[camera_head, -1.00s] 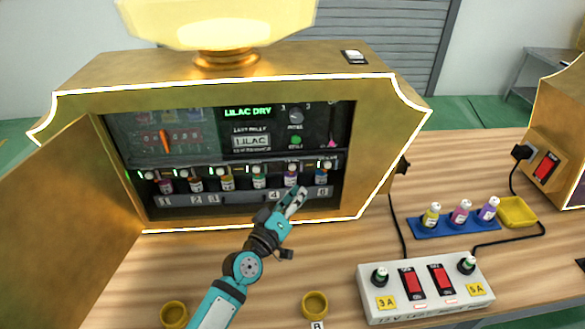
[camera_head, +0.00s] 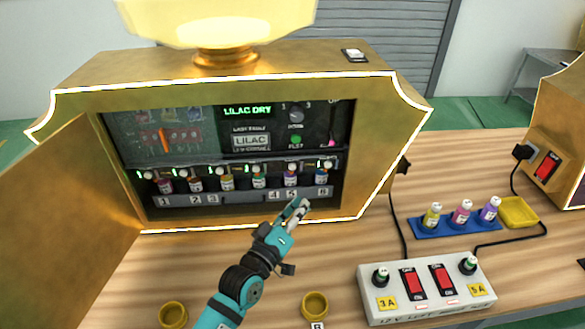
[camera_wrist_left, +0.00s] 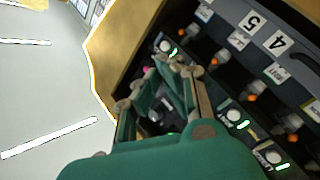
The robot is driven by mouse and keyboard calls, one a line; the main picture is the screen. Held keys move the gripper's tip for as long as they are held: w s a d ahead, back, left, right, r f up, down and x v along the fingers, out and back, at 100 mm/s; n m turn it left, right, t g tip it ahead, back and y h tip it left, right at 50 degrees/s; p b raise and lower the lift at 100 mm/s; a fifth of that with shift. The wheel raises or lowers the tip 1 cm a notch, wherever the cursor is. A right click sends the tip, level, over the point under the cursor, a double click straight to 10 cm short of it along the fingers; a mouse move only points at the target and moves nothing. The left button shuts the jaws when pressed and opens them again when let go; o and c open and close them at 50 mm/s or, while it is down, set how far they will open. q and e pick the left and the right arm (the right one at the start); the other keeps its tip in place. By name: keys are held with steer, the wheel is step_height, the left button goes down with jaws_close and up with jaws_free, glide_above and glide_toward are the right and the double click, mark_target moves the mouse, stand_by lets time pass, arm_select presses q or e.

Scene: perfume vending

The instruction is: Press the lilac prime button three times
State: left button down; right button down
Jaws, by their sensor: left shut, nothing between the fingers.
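The open gold vending machine (camera_head: 385,130) holds a row of small bottles, each below a round white button. The display (camera_head: 248,111) reads "LILAC DRY". My left gripper (camera_head: 301,204) is shut and empty, in front of and below slots 5 and 6, apart from the buttons in the head view. In the left wrist view its fingers (camera_wrist_left: 174,66) overlap the button row. My right gripper is out of view.
The machine's door (camera_head: 70,205) is swung open at the left. A white switch box (camera_head: 430,307) and a blue tray (camera_head: 425,229) with small bottles stand at the right. Yellow cups (camera_head: 315,305) sit on the front of the wooden table.

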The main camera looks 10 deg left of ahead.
mark_target(292, 167)
arm_select(q)
steer(key=w+a+b, duration=0.2)
steer(key=w+b, duration=0.2)
steer(key=w, duration=0.4)
steer(key=shift+w+a, duration=0.2)
steer(key=shift+a, duration=0.2)
steer(key=shift+w, duration=0.15)
stand_by(1.2)
steer(key=shift+w+a, duration=0.15)
steer(key=shift+w, duration=0.1)
steer(key=shift+w+a+b, duration=0.1)
steer(key=shift+w+b, duration=0.25)
steer(key=shift+w, duration=0.05)
stand_by(0.7)
stand_by(0.4)
steer(key=shift+s+r+p, duration=0.1)
steer(key=shift+s+p, duration=0.3)
steer(key=shift+p, duration=0.1)
steer(key=shift+s+d, duration=0.25)
steer(key=shift+s, duration=0.2)
